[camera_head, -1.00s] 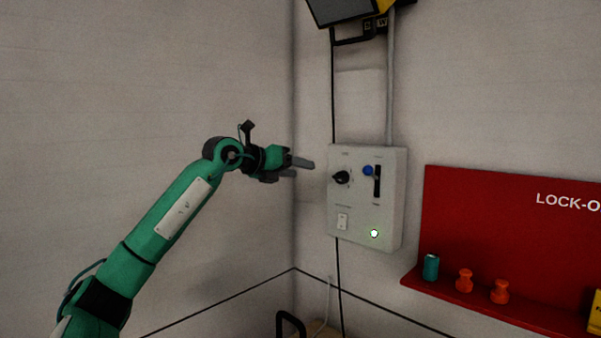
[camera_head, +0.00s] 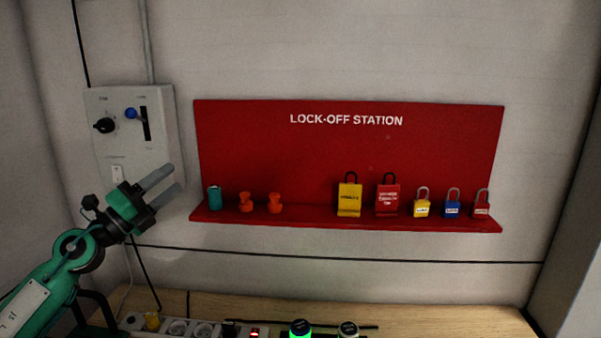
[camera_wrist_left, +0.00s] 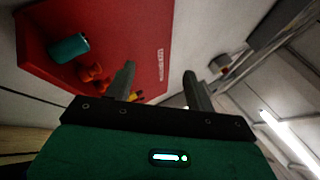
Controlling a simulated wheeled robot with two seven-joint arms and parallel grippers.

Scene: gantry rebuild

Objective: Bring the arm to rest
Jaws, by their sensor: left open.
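My left arm comes in from the lower left in the head view. Its gripper (camera_head: 165,185) is open and empty, with the fingers apart and pointing up to the right. It appears in front of the lower right part of the grey control box (camera_head: 165,110) and hides some of it. In the left wrist view the two fingers (camera_wrist_left: 158,88) stand apart with nothing between them but the background. My right gripper is in neither view.
The red lock-off station (camera_head: 340,150) holds a teal cylinder (camera_head: 214,198), orange pieces (camera_head: 246,202), tags and several padlocks (camera_head: 422,205). Below, a wooden bench (camera_head: 440,320) carries a socket strip (camera_head: 190,330) and round-topped items (camera_head: 300,328).

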